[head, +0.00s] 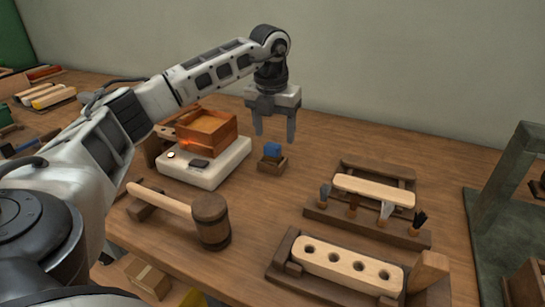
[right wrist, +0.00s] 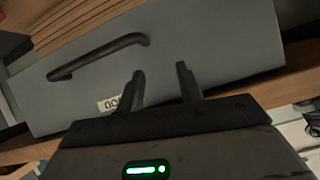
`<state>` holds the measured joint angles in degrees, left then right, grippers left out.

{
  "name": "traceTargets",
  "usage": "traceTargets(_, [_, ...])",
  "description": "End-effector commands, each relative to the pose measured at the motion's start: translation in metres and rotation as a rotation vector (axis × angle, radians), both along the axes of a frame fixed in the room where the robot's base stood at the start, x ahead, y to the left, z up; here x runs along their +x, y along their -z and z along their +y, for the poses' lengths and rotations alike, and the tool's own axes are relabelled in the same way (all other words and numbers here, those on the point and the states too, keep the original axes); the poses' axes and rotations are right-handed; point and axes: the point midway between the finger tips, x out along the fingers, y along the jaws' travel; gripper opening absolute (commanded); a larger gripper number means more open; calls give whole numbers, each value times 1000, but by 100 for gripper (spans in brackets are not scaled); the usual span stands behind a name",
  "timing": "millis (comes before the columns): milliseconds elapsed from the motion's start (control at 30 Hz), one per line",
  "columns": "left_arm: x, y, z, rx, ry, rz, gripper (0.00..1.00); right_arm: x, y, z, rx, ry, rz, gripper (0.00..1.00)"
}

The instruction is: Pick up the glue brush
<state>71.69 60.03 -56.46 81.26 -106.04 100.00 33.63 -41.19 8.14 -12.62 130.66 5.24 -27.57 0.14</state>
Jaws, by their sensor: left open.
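My left gripper (head: 275,138) is open and points down, its two fingers apart with nothing seen between them. Just below its fingertips a blue block-like piece (head: 272,150) sits in a small wooden holder (head: 272,165). It may be the top of the glue brush, but I cannot tell; its lower part is hidden in the holder. A wooden box with an orange-brown inside (head: 207,128) stands on a white heater-like plate (head: 205,173), left of the holder. My right gripper (right wrist: 160,72) is open and empty in the right wrist view, in front of a grey drawer front (right wrist: 200,50).
A rack (head: 365,228) with several dark and light tufts stands at the right. A pale bar with holes (head: 350,265) lies in a wooden fixture in front. A mallet (head: 209,218) lies front left. A green-grey frame (head: 500,190) stands far right.

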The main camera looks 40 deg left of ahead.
Motion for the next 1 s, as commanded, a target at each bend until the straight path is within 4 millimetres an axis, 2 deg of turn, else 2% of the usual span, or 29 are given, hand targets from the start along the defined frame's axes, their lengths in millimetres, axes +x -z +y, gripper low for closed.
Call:
traceTargets(400, [3, 50, 9, -1, 0, 1, 62, -1, 4, 0, -2, -2, -1, 36])
traceTargets(667, [3, 52, 9, -1, 1, 0, 62, -2, 5, 0, -6, -5, 1, 36])
traceTargets(700, [3, 52, 9, -1, 1, 0, 56, -2, 5, 0, -5, -6, 1, 36])
traceTargets(800, [3, 52, 9, -1, 1, 0, 28, -2, 5, 0, -5, -6, 1, 36])
traceTargets(867, [3, 52, 9, -1, 1, 0, 14, -2, 5, 0, -5, -6, 1, 36])
traceTargets(1000, [3, 52, 9, -1, 1, 0, 14, -2, 5, 0, -5, -6, 1, 36])
